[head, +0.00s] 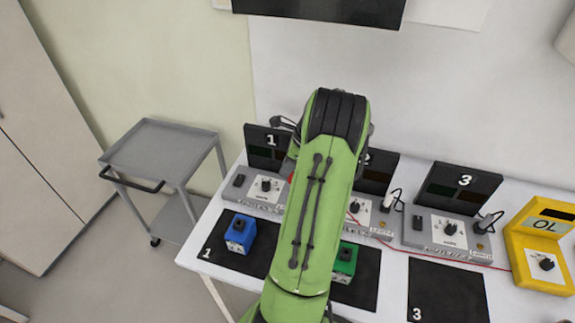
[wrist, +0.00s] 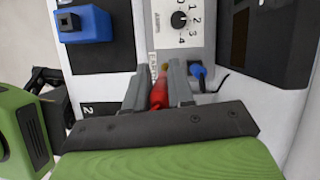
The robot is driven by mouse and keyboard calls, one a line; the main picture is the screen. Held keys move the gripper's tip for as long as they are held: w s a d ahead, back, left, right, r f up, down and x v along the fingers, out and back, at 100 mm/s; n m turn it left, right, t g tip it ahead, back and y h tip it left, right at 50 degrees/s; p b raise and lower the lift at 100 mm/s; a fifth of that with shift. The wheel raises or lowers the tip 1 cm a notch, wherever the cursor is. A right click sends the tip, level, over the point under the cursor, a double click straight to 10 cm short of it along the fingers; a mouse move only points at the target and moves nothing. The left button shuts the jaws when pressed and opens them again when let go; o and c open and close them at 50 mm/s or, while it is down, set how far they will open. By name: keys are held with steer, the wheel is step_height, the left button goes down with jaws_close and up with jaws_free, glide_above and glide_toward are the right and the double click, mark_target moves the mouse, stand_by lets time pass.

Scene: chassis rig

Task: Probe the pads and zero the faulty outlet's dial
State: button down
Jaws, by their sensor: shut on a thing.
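My gripper (wrist: 160,78) is shut on a red probe (wrist: 159,92) in the wrist view. The probe's tip is by a small brass-coloured pad beside outlet 1's grey panel; I cannot tell whether they touch. Just beyond is a dial (wrist: 180,19) marked with digits; its setting is unclear. It also shows in the head view (head: 266,185). My arm hides the gripper in the head view and part of outlet 2, whose dial (head: 354,207) shows. Outlet 3's dial (head: 450,228) is clear. The yellow meter (head: 545,224) reads OL.
A blue block (head: 240,232) sits on black mat 1 (head: 222,254), and a green block (head: 345,258) on the middle mat. Mat 3 (head: 450,292) is bare. A red wire (head: 440,258) crosses the white table from the meter. A grey cart (head: 160,150) stands left.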

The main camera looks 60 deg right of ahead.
steer(key=shift+f+b, duration=3)
steer(key=shift+b, duration=0.2)
steer(key=shift+r, duration=0.1)
steer(key=shift+f, duration=0.5)
steer(key=shift+a+f+p, duration=0.1)
steer(key=shift+p, duration=0.25)
step_height(320, 180, up, 7)
steer(key=p, duration=0.8)
steer(key=shift+r, duration=0.2)
steer(key=shift+f, duration=0.1)
stand_by(2.1)
